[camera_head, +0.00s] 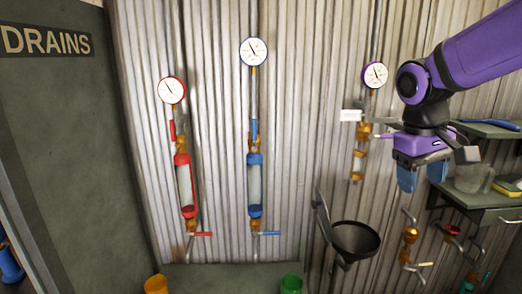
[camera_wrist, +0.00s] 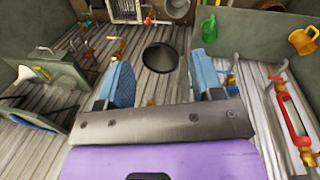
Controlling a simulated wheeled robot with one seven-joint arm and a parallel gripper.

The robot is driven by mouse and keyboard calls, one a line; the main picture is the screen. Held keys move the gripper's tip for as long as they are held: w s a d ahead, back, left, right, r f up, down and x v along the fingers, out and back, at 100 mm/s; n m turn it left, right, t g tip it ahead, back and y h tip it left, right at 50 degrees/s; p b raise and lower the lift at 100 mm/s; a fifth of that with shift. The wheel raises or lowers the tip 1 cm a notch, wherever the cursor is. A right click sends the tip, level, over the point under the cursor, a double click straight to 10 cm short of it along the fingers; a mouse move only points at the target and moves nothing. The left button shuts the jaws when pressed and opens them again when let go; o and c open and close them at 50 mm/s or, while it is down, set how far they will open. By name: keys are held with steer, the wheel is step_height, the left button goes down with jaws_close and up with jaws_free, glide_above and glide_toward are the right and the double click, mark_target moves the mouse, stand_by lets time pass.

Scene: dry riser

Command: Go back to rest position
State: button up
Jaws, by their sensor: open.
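My gripper (camera_head: 422,182) hangs from the purple arm at the right of the head view, its two blue fingers apart and pointing down. Nothing shows between them. In the wrist view the same open gripper (camera_wrist: 163,78) shows a blue-padded finger on each side. A black funnel (camera_head: 356,239) is below and left of the gripper, apart from it; it also shows beyond the fingers in the wrist view (camera_wrist: 160,57). The rest position itself is not marked in either view.
Red-framed (camera_head: 183,185) and blue-framed (camera_head: 255,185) sight tubes with gauges stand on the corrugated wall. A third gauge (camera_head: 375,75) with brass fittings is close left of my arm. Shelves (camera_head: 490,215) are at right. Orange (camera_head: 156,285) and green (camera_head: 291,284) cups stand below.

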steer(key=s+r+m+t+y, duration=0.2)
steer(key=s+t, duration=0.3)
steer(key=s, duration=1)
steer(key=shift+r, duration=0.15)
steer(key=shift+a, duration=0.2)
